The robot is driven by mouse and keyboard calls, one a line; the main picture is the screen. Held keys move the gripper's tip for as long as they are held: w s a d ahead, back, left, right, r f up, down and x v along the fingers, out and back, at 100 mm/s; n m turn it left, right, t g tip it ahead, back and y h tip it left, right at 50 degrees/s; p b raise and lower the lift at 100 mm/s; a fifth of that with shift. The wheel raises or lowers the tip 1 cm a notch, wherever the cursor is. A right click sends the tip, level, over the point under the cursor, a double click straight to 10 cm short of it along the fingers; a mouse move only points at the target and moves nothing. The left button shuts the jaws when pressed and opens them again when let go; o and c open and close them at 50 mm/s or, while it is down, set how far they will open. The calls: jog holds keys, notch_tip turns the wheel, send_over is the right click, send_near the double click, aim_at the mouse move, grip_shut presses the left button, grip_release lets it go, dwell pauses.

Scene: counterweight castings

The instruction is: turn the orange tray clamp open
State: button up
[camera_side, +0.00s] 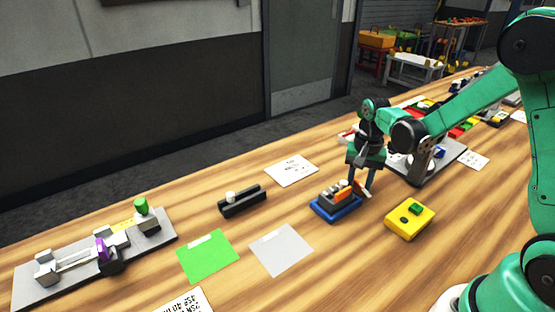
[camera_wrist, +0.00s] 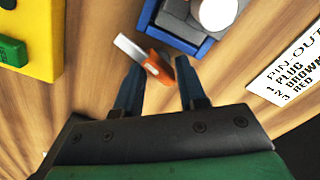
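The orange tray clamp (camera_wrist: 157,69) shows in the wrist view at the near edge of the blue tray (camera_wrist: 150,20), with a pale flat end (camera_wrist: 130,47) angled up and left. In the side view the blue tray (camera_side: 338,212) holds a grey block with orange parts on top. My gripper (camera_wrist: 160,68) is open, its two dark fingers apart on either side of the clamp. Whether either finger touches it I cannot tell. In the side view my gripper (camera_side: 362,188) points down at the tray's right side and partly hides the clamp.
A yellow block (camera_side: 409,220) with a green button stands right of the tray. A black holder (camera_side: 242,201), grey sheet (camera_side: 281,250) and green sheet (camera_side: 207,256) lie to the left. A grey fixture (camera_side: 440,163) stands close behind my gripper. A printed card (camera_wrist: 291,82) lies nearby.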

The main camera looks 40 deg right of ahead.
aim_at(358, 184)
jog(key=m, duration=0.6)
jog(key=shift+m, duration=0.4)
jog(key=r, duration=0.6)
jog(key=shift+a, duration=0.2)
jog(key=s+a+r+n+t, duration=0.3)
jog(key=a+n, duration=0.2)
jog(key=n, duration=0.3)
jog(key=s+a+r+n+t, duration=0.2)
jog(key=a+r+n+t, duration=0.1)
jog(key=n, duration=0.6)
jog(key=shift+s+a+r+n+t, duration=0.25)
jog(key=shift+s+a+t, duration=0.2)
jog(key=shift+a, duration=0.75)
